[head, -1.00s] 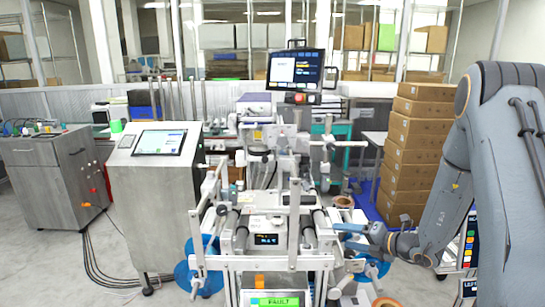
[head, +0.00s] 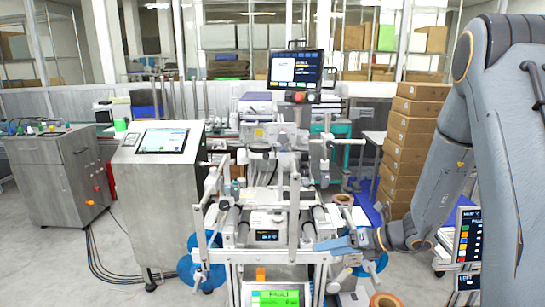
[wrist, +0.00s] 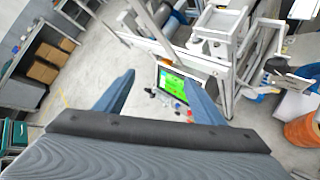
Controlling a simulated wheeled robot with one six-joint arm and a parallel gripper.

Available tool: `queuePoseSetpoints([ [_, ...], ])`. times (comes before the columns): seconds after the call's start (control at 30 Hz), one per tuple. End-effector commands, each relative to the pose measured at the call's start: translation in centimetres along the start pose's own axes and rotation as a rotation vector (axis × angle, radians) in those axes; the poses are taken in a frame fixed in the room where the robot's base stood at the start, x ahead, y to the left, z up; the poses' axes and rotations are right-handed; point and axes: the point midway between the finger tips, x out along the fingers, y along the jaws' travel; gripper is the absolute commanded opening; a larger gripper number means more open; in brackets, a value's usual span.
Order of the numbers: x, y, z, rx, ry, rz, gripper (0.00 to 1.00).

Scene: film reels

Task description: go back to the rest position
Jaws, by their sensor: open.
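My gripper (head: 336,243) is at the end of my arm, beside the right side of the labelling machine (head: 265,258) in the head view. In the wrist view my gripper (wrist: 158,92) shows two blue fingers spread apart with nothing between them. Beyond the fingers, a green-lit screen (wrist: 178,84) and several small knobs on the machine's front can be seen. In the head view the green panel (head: 275,299) reads FAULT. Blue reels (head: 205,262) sit at the machine's sides, partly hidden by its frame.
A steel cabinet with a screen (head: 155,205) stands left of the machine. Stacked cardboard boxes (head: 408,145) stand behind my arm. An orange roll (head: 384,300) is low at the right; an orange reel (wrist: 302,130) shows in the wrist view. Grey floor is open at the left.

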Motion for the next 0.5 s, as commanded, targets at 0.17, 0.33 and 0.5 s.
queuePoseSetpoints([
  [0.17,-1.1,5.0,-3.7,-0.384,0.209,0.042,0.63],
  [0.33,-4.3,9.4,-8.7,-0.954,0.479,0.141,0.63],
  [0.5,-8.5,11.4,-12.3,-1.561,0.728,0.292,0.63],
])
